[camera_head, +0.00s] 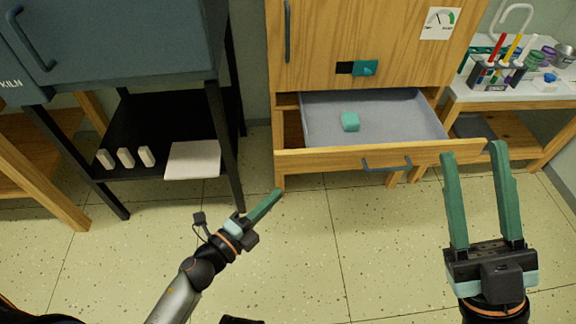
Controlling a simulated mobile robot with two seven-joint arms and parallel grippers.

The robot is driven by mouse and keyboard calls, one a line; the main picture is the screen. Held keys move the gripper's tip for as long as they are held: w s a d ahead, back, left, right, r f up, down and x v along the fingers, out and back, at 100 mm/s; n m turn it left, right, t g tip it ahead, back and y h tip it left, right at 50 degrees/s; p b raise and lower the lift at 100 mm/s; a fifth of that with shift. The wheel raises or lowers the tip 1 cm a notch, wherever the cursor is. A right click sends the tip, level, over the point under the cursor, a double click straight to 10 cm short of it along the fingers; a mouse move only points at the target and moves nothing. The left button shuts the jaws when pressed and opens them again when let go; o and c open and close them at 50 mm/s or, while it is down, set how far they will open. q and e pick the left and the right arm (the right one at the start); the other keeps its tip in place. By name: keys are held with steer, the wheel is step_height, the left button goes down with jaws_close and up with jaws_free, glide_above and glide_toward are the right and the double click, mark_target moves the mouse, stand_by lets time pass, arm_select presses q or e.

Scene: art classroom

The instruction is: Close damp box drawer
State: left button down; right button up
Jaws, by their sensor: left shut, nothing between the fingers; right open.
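The damp box is the wooden cabinet (400,55) at the top middle. Its drawer (310,160) is pulled out, showing a grey tray inside (400,118). A teal block (350,121) lies in the tray. A dark handle (386,163) is on the drawer front. My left gripper (276,194) is shut and empty, below and left of the drawer front's left end. My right gripper (472,150) is open, its fingers pointing up at the drawer front's right end. Whether a finger touches the front cannot be told.
A dark kiln (110,45) stands on a black stand at the left, with small white blocks (125,158) and a white slab (193,160) on its shelf. A table (500,102) with brushes and jars stands at the right. The floor (335,240) before the drawer is clear.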

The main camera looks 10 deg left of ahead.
arm_select(q)
glide_toward(304, 154)
steer(key=w+d, duration=0.2)
steer(key=d, duration=0.2)
steer(key=shift+w+a+b, duration=0.25)
steer(key=shift+w, duration=0.25)
steer(key=shift+w+a+b, duration=0.2)
steer(key=shift+w+a, duration=0.05)
steer(key=shift+w, duration=0.3)
steer(key=shift+w+a, duration=0.15)
steer(key=shift+w, duration=0.4)
arm_select(e)
steer(key=shift+f, duration=0.55)
